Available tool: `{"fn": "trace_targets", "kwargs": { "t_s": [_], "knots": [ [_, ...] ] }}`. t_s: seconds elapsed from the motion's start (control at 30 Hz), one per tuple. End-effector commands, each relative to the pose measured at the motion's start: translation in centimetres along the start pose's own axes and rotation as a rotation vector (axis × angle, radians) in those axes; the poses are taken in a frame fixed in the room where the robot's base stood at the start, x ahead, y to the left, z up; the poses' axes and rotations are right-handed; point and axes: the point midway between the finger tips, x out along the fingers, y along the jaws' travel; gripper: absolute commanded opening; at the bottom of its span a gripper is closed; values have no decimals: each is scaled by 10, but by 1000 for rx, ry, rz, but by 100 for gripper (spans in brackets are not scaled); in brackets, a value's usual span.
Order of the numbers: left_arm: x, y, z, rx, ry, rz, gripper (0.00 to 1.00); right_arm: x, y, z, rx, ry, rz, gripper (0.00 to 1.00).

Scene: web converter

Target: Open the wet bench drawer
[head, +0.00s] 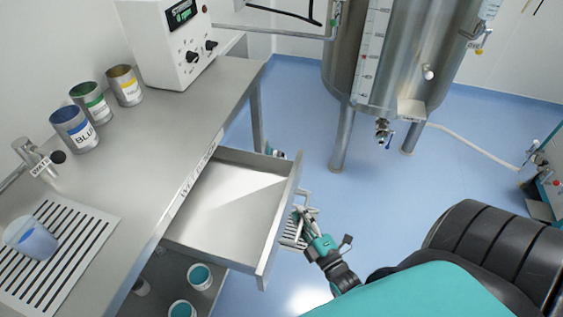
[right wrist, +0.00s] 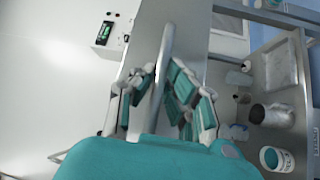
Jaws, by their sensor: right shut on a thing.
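The wet bench drawer (head: 225,205) stands pulled out from under the steel bench in the head view, and its inside looks empty. Its bar handle (head: 303,205) is on the front panel, facing right. My right gripper (head: 301,213) is at this handle. In the right wrist view the fingers of my right gripper (right wrist: 160,88) are closed around the grey handle bar (right wrist: 165,55). Part of the handle is hidden by the fingers in the head view. My left gripper does not show.
The steel bench (head: 215,85) bears several cans, a white instrument (head: 170,40), a tap and a slotted drain plate with a tilted beaker (head: 32,238). Containers stand on the shelf below. A steel tank (head: 395,60) stands behind. Blue floor (head: 300,120) right of the drawer is clear.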

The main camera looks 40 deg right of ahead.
Motion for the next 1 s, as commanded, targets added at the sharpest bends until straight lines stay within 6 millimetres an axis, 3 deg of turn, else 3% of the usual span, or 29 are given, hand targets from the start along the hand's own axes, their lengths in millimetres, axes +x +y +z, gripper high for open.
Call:
{"fn": "trace_targets", "kwargs": {
  "t_s": [0.2, 0.57, 0.6, 0.77, 1.0],
  "knots": [
    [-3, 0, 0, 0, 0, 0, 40, -10, 6, 11, -4, 1, 10, 0],
    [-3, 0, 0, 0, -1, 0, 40, -10, 7, 12, -4, 0, 12, 0],
    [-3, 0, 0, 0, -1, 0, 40, -10, 7, 12, -4, 0, 12, 13],
    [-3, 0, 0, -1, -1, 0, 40, -10, 6, 12, -3, 0, 9, 34],
    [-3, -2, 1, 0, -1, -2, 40, -12, 4, 12, -1, -1, 5, 34]
  ]
}}
